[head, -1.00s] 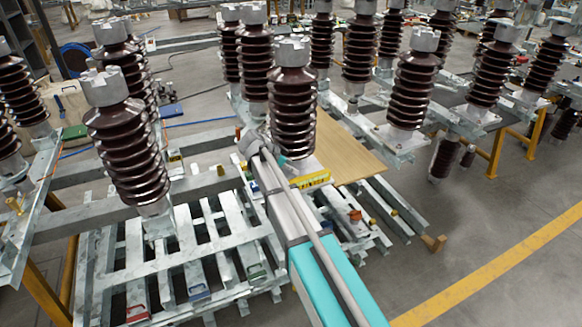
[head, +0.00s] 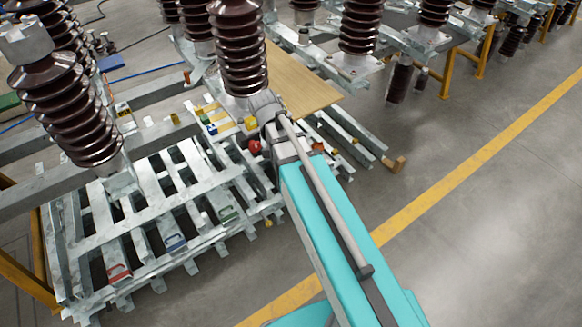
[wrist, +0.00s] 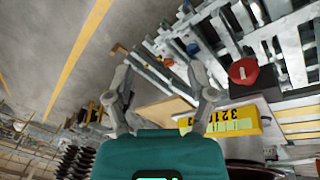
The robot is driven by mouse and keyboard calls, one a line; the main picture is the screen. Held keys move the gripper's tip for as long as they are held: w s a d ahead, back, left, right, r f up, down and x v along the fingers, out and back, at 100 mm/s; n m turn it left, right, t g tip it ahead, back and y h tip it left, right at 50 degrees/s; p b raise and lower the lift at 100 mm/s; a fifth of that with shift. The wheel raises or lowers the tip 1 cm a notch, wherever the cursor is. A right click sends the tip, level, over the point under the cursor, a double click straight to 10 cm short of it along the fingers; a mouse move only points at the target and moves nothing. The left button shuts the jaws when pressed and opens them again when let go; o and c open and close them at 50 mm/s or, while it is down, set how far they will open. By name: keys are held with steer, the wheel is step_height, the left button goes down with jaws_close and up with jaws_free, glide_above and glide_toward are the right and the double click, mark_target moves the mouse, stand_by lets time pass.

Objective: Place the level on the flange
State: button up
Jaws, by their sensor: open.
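The level (wrist: 222,121) is a yellow bar with dark digits and a pale green window. In the wrist view it lies on a pale surface, to the right of my gripper (wrist: 160,80) and partly behind the right finger. My gripper's two grey fingers are spread apart with nothing between them. In the head view my arm's end covers the spot in front of a brown insulator (head: 240,50), and I cannot clearly make out the level or the fingers there. I cannot tell which flange is meant; a grey flanged cap (head: 24,40) tops the left insulator.
A red-topped piece (wrist: 243,72) stands close above the level in the wrist view. A wooden board (head: 300,85) lies behind my arm. Slatted steel frames (head: 150,190) with coloured handles fill the left. Open floor with a yellow line (head: 430,200) is at right.

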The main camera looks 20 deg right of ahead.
steer(key=s+n+y, duration=0.3)
steer(key=s+n, duration=0.1)
steer(key=s, duration=0.4)
steer(key=shift+s+d+f+n, duration=0.15)
steer(key=shift+s+f+n, duration=0.15)
steer(key=shift+n, duration=0.1)
